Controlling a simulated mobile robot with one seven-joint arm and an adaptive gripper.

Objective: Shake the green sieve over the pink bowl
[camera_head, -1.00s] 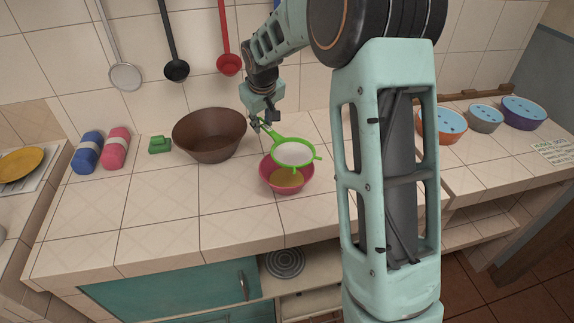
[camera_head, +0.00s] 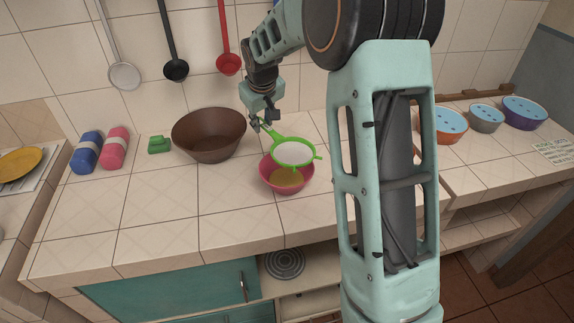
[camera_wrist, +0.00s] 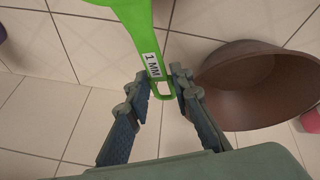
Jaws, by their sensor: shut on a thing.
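The green sieve (camera_head: 295,153) is held over the pink bowl (camera_head: 287,184), its white mesh above the back part of the bowl's opening. Yellowish contents show inside the bowl below the sieve. My gripper (camera_head: 261,124) is shut on the end of the sieve's handle, behind and to the left of the bowl. In the wrist view the green handle (camera_wrist: 133,25) with a "1 MM" label runs up from between the fingers of my gripper (camera_wrist: 161,90). The mesh and the pink bowl are out of the wrist view.
A large brown bowl (camera_head: 209,135) stands just left of my gripper; it also shows in the wrist view (camera_wrist: 255,85). A green block (camera_head: 159,145) and blue and pink rolls (camera_head: 114,148) lie further left. Several ladles hang on the wall. The counter's front left is clear.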

